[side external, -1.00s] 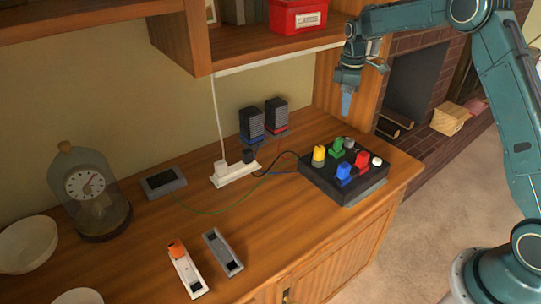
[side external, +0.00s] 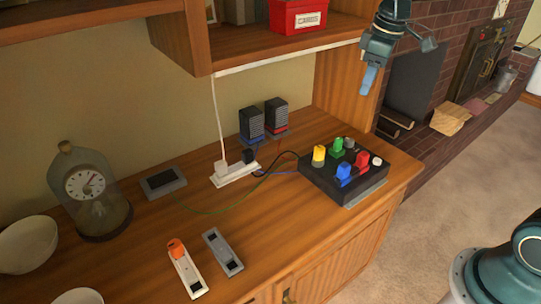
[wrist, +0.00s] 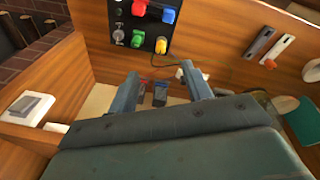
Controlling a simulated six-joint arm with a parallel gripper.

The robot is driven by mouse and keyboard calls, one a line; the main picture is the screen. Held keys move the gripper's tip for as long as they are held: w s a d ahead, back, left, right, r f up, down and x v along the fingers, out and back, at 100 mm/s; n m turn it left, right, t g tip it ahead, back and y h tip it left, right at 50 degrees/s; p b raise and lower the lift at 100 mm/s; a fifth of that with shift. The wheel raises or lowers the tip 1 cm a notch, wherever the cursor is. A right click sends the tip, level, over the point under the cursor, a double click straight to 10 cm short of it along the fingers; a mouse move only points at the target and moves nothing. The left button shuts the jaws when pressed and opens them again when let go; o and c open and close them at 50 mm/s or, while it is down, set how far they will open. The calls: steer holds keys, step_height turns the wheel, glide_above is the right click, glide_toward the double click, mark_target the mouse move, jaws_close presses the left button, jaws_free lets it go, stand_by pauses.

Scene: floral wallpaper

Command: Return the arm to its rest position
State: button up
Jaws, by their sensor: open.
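My gripper (side external: 369,79) is at the top of the side view, raised above and behind the black control box and clear of it. In the wrist view my gripper (wrist: 163,92) shows two blue-grey fingers spread apart with nothing held between them. The black control box (side external: 315,182) has several coloured knobs and sits on the right end of the wooden counter (side external: 250,220). It also shows at the top of the wrist view (wrist: 121,12). My upper arm is out of the side view; my base shows at its lower right.
A wooden shelf (side external: 235,42) with a red box (side external: 298,17) hangs over the counter, left of my gripper. Two small speakers (side external: 252,122), a white power strip (side external: 235,174) and a glass-domed clock (side external: 92,190) stand on the counter. Open floor lies to the right.

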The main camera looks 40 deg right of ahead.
steer(key=s+a+m+t, duration=0.1)
steer(key=s+a+m, duration=0.1)
steer(key=s, duration=1)
steer(key=s+a+m+t, duration=0.2)
steer(key=s+a, duration=0.3)
steer(key=s, duration=0.7)
steer(key=shift+r+m, duration=0.2)
steer(key=shift+m, duration=0.3)
steer(key=shift+o, duration=0.2)
steer(key=shift+a+r, duration=0.1)
